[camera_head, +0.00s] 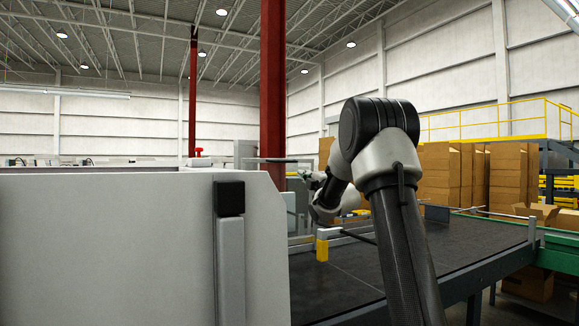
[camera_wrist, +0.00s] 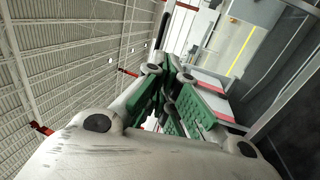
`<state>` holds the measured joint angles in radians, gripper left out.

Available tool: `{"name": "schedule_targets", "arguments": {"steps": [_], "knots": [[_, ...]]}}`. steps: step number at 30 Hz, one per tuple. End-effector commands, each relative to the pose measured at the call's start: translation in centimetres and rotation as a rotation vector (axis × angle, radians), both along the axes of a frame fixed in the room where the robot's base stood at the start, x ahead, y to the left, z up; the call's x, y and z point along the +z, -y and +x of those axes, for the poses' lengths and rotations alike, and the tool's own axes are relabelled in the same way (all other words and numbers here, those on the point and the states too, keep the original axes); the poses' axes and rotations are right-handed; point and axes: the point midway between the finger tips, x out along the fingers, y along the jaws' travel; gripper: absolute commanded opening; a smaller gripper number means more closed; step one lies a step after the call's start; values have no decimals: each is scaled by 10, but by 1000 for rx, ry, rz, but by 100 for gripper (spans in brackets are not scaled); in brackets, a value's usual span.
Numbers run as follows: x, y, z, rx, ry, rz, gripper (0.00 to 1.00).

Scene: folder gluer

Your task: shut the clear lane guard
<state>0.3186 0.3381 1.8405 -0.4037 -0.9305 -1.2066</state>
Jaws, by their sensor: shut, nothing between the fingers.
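My gripper (camera_wrist: 172,85) shows in the wrist view with green-padded fingers drawn together and nothing held. In the head view my gripper (camera_head: 304,175) is small and partly hidden, at the far end of my arm, just beyond the grey machine housing. A thin flat edge (camera_head: 278,160) runs level beside it at about the same height. It may be part of the clear lane guard, but I cannot tell. The guard's pane cannot be made out clearly in either view, and I cannot tell whether my gripper touches it.
The pale grey housing (camera_head: 110,245) blocks the left foreground. A dark conveyor bed (camera_head: 345,280) runs to the right, with a yellow block (camera_head: 322,250) near its rail. A red column (camera_head: 272,90) stands behind. Stacked cartons (camera_head: 440,180) are at the back right.

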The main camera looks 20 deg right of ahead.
Motion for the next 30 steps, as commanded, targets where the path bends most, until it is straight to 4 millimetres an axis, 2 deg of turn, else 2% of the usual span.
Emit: {"name": "schedule_targets", "arguments": {"steps": [7, 15, 21, 25, 30], "knots": [[8, 0, 27, 6, 24, -23, 0], [23, -2, 83, 5, 23, -21, 0], [33, -2, 117, 4, 21, -21, 0], [37, -2, 130, 5, 20, -19, 0], [40, -2, 136, 3, 20, -19, 0]]}}
